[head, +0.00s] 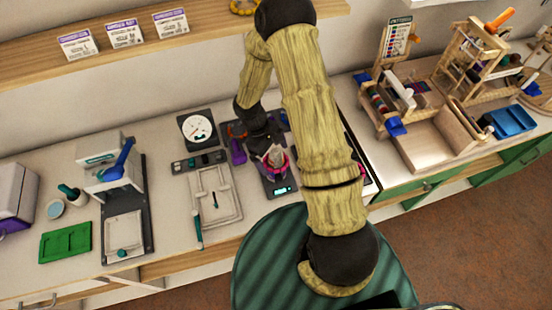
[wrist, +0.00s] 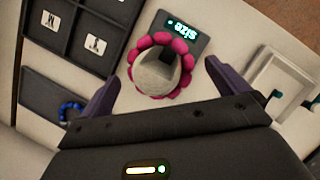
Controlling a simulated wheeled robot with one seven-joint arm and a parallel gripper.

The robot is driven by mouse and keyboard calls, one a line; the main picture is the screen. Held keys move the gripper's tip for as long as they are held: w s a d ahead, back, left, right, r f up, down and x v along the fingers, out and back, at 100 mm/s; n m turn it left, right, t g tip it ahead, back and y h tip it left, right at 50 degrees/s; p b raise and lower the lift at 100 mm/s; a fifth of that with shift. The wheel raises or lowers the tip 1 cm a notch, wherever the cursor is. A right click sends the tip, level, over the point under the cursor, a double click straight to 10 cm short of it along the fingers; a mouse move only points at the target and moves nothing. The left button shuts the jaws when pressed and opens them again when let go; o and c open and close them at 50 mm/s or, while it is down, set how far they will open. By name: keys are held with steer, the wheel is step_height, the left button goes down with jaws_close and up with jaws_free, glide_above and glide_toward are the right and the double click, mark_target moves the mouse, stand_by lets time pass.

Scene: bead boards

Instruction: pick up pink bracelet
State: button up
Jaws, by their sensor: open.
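The pink bracelet (wrist: 133,55) is a ring of round pink beads. In the wrist view it sits around a pale grey cone-like post (wrist: 154,74) by a dark sizing device with a lit display (wrist: 185,32). In the head view the bracelet (head: 287,170) shows partly beneath my arm. My gripper (wrist: 160,88) is open, with one purple finger on each side of the post and bracelet. The fingers look apart from the beads. In the head view the gripper (head: 262,146) is over the device, and the arm hides part of the bracelet.
A dark compartment tray (wrist: 75,35) and a blue beaded ring (wrist: 70,110) lie nearby in the wrist view. A pale framed tray (head: 213,195) and a dial scale (head: 197,129) stand left of the device. A wooden loom (head: 475,60) stands at the right.

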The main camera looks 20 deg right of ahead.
steer(key=shift+s+d+f, duration=0.1)
steer(key=shift+s+f, duration=0.05)
steer(key=shift+f, duration=0.3)
steer(key=c, duration=1)
steer(key=shift+c, duration=0.2)
steer(key=shift+r, duration=0.1)
step_height(320, 180, up, 10)
steer(key=shift+f+b, duration=0.1)
steer(key=shift+b, duration=0.9)
